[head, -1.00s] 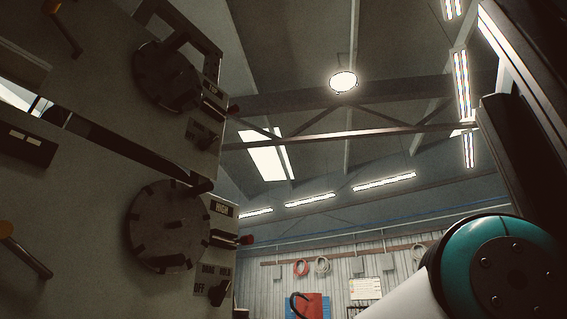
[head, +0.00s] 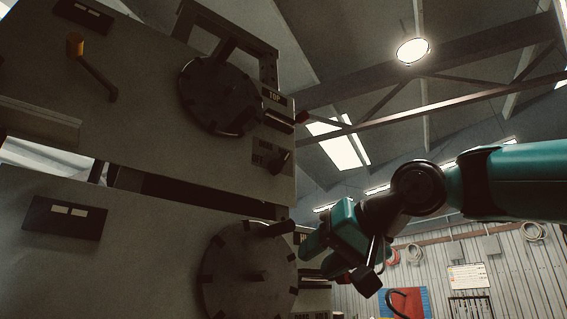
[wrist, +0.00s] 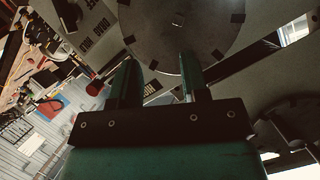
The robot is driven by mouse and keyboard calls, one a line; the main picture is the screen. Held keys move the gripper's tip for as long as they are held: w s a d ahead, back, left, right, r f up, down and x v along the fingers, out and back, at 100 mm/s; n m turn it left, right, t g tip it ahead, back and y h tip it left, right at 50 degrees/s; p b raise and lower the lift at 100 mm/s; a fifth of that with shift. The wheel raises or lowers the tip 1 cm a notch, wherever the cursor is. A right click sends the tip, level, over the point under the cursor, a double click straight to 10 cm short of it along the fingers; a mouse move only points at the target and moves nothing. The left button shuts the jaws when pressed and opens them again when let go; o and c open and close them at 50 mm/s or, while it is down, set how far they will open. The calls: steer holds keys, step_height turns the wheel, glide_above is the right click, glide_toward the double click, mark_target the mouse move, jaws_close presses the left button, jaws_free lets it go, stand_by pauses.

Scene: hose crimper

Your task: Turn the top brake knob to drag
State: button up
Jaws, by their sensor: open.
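The top brake knob (head: 277,162) is a small dark knob on the upper panel in the head view, below the TOP label (head: 274,96) and right of the upper dark disc (head: 219,95). My gripper (head: 318,245) is lower and to the right of the knob, beside the lower disc (head: 250,270). It is apart from the knob. In the wrist view my gripper (wrist: 158,75) has its two fingers spread with nothing between them; I cannot make out the top knob there.
A red-tipped part (head: 302,117) sticks out from the upper panel's right edge, above the knob. An orange-tipped lever (head: 75,45) is at upper left. A dark gap (head: 185,193) separates the panels. Right of the upper panel is open air under the roof.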

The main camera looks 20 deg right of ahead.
mark_target(284, 160)
steer(key=s+d+r+m+t+p, duration=0.1)
steer(key=s+r+t+p, duration=0.1)
steer(key=r, duration=0.9)
steer(key=s+d+r+m+t+p, duration=0.1)
steer(key=s+d+r+t+p, duration=0.15)
steer(key=r, duration=0.85)
steer(key=p+x, duration=0.9)
steer(key=x, duration=0.8)
steer(key=shift+p, duration=0.35)
steer(key=shift+w+a+f, duration=0.2)
steer(key=shift+w, duration=0.2)
steer(key=c, duration=0.6)
